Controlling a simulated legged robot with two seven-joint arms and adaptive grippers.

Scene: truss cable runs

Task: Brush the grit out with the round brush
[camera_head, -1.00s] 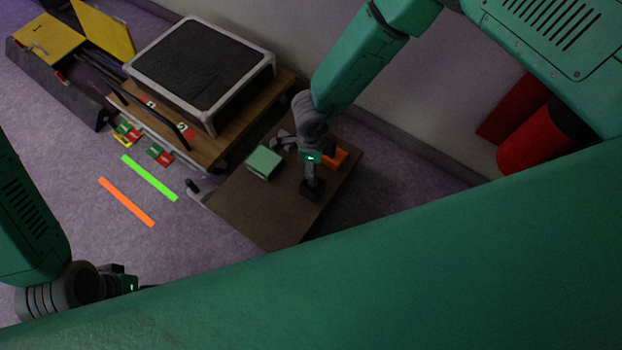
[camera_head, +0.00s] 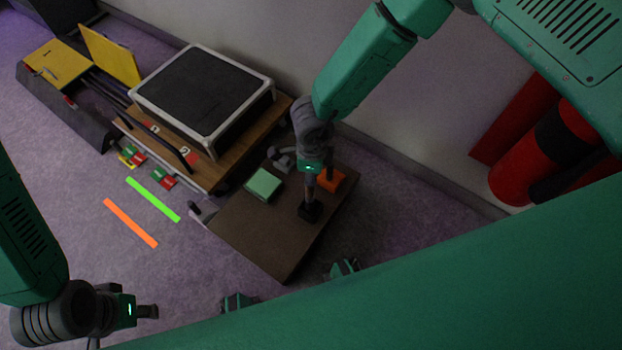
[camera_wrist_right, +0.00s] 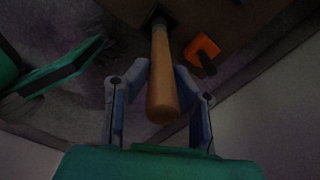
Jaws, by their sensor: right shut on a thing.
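My right gripper (camera_head: 311,185) points down over the small brown table. In the right wrist view its two fingers (camera_wrist_right: 160,95) are shut on a round wooden handle (camera_wrist_right: 160,75), likely that of the round brush. The handle's far end meets a dark block (camera_wrist_right: 158,18) at the table top; the same dark block (camera_head: 310,212) shows below the gripper in the head view. Bristles cannot be made out. My left gripper (camera_head: 147,311) is at the lower left, away from the table; its jaws are too dark to read. No grit is discernible.
The brown table (camera_head: 255,235) also bears a green block (camera_head: 263,185), an orange item (camera_head: 331,180) and a grey item (camera_head: 281,157). Left of it is a wooden platform (camera_head: 240,150) with a black-topped case (camera_head: 205,95). Green (camera_head: 153,199) and orange strips (camera_head: 130,222) lie on the floor.

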